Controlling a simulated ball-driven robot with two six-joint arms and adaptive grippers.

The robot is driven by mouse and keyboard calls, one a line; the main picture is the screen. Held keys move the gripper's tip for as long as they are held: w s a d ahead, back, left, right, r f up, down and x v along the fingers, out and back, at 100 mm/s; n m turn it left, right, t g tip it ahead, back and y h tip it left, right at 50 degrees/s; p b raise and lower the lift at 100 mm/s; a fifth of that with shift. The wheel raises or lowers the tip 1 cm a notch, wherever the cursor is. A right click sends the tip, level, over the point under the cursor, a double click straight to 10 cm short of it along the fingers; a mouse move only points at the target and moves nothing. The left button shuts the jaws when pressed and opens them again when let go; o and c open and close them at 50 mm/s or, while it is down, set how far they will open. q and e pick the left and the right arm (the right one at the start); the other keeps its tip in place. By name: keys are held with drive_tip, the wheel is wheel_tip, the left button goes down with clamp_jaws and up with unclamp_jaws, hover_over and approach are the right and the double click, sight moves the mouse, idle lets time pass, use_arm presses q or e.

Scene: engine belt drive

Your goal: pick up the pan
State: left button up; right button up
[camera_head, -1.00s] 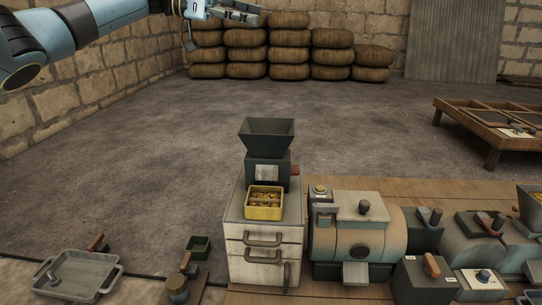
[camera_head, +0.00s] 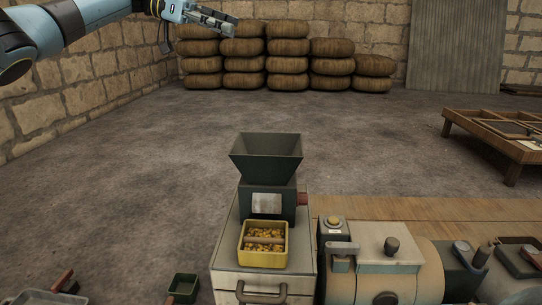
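A grey shallow pan (camera_head: 45,298) shows at the bottom left in the head view, mostly cut off by the lower edge. A handle with a reddish-brown grip (camera_head: 62,281) rises by it. My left gripper (camera_head: 233,28) is high at the upper left, far from the pan, in front of the stacked sacks. Its fingers look parted, with nothing between them. My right gripper is not in view.
A pale cabinet (camera_head: 225,250) bears a dark hopper machine (camera_head: 267,160) and a yellow tray of grains (camera_head: 263,261). A small green box (camera_head: 183,286) is left of it. Engine-like machines (camera_head: 390,265) stand right. The floor behind is clear; a wooden table (camera_head: 470,128) is far right.

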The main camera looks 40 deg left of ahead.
use_arm(q)
wheel_tip(320, 180, down, 33)
drive_tip(key=w+b, duration=0.2)
drive_tip(key=b, duration=2.7)
drive_tip(key=shift+g, duration=0.3)
drive_tip(key=x, duration=1)
drive_tip(key=shift+s+d+b, duration=0.15)
drive_tip(key=shift+d+b, duration=0.15)
drive_tip(key=shift+b, duration=0.05)
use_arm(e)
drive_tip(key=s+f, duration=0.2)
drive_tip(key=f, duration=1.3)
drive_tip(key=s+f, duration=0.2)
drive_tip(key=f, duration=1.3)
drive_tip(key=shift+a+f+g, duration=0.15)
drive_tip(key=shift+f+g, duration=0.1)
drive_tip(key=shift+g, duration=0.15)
use_arm(q)
drive_tip(key=shift+r, duration=0.1)
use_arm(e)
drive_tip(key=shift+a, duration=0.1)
use_arm(q)
clamp_jaws()
